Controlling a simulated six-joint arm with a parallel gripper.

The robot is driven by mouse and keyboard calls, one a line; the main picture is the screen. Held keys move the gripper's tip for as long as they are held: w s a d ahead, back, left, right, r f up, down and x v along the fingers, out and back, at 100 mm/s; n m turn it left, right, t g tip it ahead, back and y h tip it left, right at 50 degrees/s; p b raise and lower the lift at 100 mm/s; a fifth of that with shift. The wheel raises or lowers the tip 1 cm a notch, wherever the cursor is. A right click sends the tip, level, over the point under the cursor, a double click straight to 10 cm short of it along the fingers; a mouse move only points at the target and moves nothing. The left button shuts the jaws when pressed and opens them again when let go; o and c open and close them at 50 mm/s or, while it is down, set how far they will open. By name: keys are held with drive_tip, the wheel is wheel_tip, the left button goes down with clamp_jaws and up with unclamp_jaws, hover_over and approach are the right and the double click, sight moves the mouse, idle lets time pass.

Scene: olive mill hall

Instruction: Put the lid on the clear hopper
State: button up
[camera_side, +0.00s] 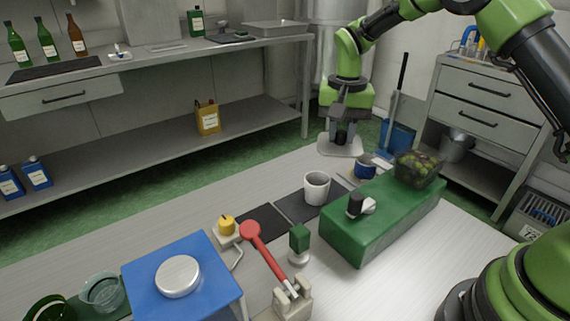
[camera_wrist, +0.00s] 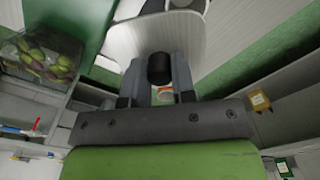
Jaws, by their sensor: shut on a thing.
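The clear hopper (camera_side: 420,170) is a see-through box with green and dark olives in it. It stands at the far right end of the green block (camera_side: 375,228). In the wrist view the hopper (camera_wrist: 40,58) shows at the upper left. The lid (camera_side: 340,149) is a pale, flat plate with a dark knob. My gripper (camera_side: 341,125) is shut on the knob and holds the lid in the air, left of the hopper and apart from it. In the wrist view the lid (camera_wrist: 187,38) lies beyond my gripper's fingers (camera_wrist: 159,78), with the black knob (camera_wrist: 160,67) between them.
A blue tin (camera_side: 363,168), a white cup (camera_side: 316,187) and a black-and-white item (camera_side: 359,204) on the green block stand near the hopper.

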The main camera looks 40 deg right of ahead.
drive_tip(key=s+d+m, duration=0.9)
drive_tip(key=s+d, duration=0.2)
drive_tip(key=d, duration=0.1)
drive_tip(key=shift+s+r, duration=0.2)
drive_tip(key=shift+r, duration=0.25)
drive_tip(key=shift+f, duration=0.4)
idle(0.4)
drive_tip(key=shift+f, duration=0.2)
drive_tip(key=shift+f, duration=0.15)
idle(0.4)
drive_tip(key=o, duration=1.3)
drive_tip(key=shift+c, duration=0.2)
